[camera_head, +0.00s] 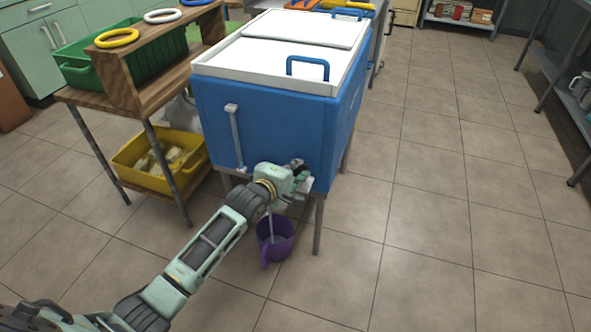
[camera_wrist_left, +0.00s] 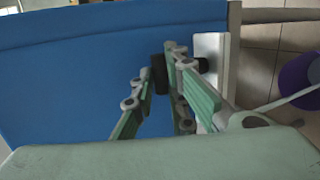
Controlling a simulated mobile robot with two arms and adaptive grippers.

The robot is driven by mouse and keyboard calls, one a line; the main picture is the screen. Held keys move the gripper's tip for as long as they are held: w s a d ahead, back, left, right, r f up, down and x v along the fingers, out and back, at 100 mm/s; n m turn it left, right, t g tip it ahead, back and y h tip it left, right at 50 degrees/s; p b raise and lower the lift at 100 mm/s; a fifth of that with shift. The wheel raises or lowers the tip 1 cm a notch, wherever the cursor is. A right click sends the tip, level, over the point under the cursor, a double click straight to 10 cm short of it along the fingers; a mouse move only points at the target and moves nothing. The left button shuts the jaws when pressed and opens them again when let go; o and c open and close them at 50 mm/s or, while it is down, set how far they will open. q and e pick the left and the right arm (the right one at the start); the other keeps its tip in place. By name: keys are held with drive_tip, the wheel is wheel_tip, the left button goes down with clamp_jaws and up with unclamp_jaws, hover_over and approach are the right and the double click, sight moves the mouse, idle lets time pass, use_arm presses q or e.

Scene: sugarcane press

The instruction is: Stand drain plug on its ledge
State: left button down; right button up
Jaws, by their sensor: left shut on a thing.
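My left gripper (camera_head: 299,176) is at the lower right of the blue cooler's front (camera_head: 262,130). It is shut on a small dark piece (camera_wrist_left: 159,74), apparently the drain plug, largely hidden by the fingers. In the left wrist view the left gripper (camera_wrist_left: 162,80) is in front of the blue wall. A small pale plate, apparently the ledge (camera_head: 308,185), is beside the fingers; it also shows in the left wrist view (camera_wrist_left: 209,48). I cannot tell whether the plug touches it. My right gripper is not in view.
A purple bucket (camera_head: 275,245) stands on the floor below my left gripper. A thin pale line runs down to it, possibly water. A wooden table (camera_head: 133,88) with a yellow crate (camera_head: 128,160) beneath stands at the left. Open floor lies at the right.

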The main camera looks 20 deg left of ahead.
use_arm(q)
drive_tip(key=shift+f, duration=0.15)
drive_tip(key=c, duration=1.7)
unclamp_jaws()
drive_tip(key=shift+c, duration=0.2)
